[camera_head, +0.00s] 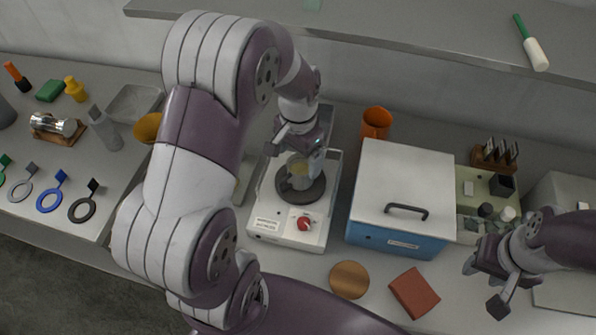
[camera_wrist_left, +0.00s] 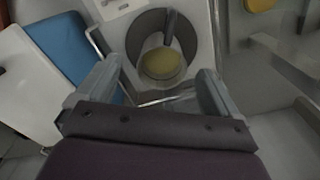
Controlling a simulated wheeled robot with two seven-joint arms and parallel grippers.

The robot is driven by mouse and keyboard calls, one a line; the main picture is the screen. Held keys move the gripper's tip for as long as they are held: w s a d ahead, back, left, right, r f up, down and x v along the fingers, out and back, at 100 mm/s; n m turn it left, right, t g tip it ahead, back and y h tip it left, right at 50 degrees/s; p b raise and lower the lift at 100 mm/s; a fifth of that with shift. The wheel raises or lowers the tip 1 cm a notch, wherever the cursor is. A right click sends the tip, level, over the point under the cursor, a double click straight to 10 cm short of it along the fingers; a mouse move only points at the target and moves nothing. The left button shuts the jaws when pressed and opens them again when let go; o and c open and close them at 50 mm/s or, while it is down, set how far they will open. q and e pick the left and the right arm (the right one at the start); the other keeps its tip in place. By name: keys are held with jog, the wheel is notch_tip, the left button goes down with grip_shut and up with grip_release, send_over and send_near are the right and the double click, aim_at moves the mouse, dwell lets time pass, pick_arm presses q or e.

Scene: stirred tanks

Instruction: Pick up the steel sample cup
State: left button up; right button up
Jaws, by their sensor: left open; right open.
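A small grey cup-like vessel with yellowish contents (camera_head: 299,170) stands on the dark round plate (camera_head: 316,192) of a white stirrer unit. I take it for the steel sample cup, but cannot be sure. In the left wrist view the vessel (camera_wrist_left: 161,65) shows between and beyond the fingers, with a dark bar at its far side. My left gripper (camera_head: 299,151) is open above it, and in the head view partly hides it. Whether the fingers touch it cannot be told. My right gripper (camera_head: 485,287) is open and empty at the right, far from the vessel.
A blue box with a white lid and dark handle (camera_head: 405,180) stands just right of the stirrer unit (camera_head: 270,232). An orange mug (camera_head: 376,122) is behind. A copper disc (camera_head: 349,280) and red-brown block (camera_head: 414,293) lie in front. A shiny cylinder (camera_head: 58,126) rests on a wooden cradle at left.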

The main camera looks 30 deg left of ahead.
pick_arm(q)
jog(key=p, duration=0.1)
send_over(297, 168)
jog(key=s+d, duration=0.2)
jog(key=s, duration=0.1)
notch_tip(297, 168, down, 5)
jog(key=shift+w+a+r, duration=0.1)
jog(key=shift+w+a, duration=0.05)
jog(key=shift+s+a+f, duration=0.1)
jog(key=shift+s+f, duration=0.15)
jog(key=shift+f, duration=0.2)
jog(key=c, duration=1.2)
jog(key=shift+o, duration=0.2)
